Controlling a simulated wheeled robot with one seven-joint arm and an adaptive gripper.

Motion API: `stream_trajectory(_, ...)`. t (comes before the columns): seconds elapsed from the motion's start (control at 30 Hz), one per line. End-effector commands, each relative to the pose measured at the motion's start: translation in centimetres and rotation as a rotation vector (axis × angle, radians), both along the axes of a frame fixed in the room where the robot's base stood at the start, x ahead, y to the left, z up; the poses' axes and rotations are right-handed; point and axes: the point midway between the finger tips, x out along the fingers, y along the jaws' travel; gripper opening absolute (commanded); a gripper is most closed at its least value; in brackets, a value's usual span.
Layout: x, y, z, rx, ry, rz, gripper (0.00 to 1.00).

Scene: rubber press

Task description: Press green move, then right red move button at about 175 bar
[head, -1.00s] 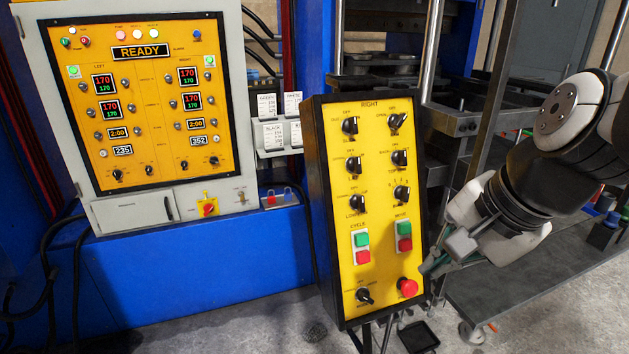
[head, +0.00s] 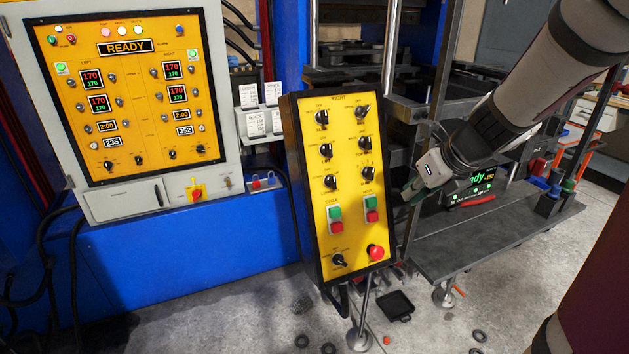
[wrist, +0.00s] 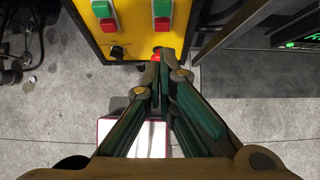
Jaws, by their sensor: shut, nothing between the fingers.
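The yellow RIGHT panel (head: 345,240) stands upright in the middle of the head view. Its green move button (head: 369,202) sits above its red move button (head: 372,216); both show in the wrist view, green (wrist: 162,8) at the top edge and red (wrist: 162,24) below. My gripper (head: 410,192) is beside the panel's right edge, apart from the buttons as far as I can see. In the wrist view its shut, empty fingertips (wrist: 163,58) point toward the panel's lower edge and partly cover the red mushroom knob (wrist: 155,57).
The cycle buttons (head: 335,220) and red mushroom knob (head: 376,252) are close by on the panel. The wall cabinet (head: 128,90) reads READY, with 235 left and 352 right. The press with its steel posts (head: 393,60) stands behind. A grey shelf (head: 490,235) lies right.

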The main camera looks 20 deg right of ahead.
Motion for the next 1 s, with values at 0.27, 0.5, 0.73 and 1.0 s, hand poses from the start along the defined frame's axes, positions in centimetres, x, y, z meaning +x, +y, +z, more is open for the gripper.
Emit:
stream_trajectory(0.27,0.3,0.1,-0.4,-0.001,0.001,0.003,0.00)
stream_trajectory(0.5,2.3,0.2,-3.4,0.001,0.003,0.003,0.00)
stream_trajectory(0.73,5.0,0.3,-7.2,0.001,0.003,0.004,0.00)
stream_trajectory(1.0,8.1,0.4,-9.1,-0.002,0.002,0.006,0.00)
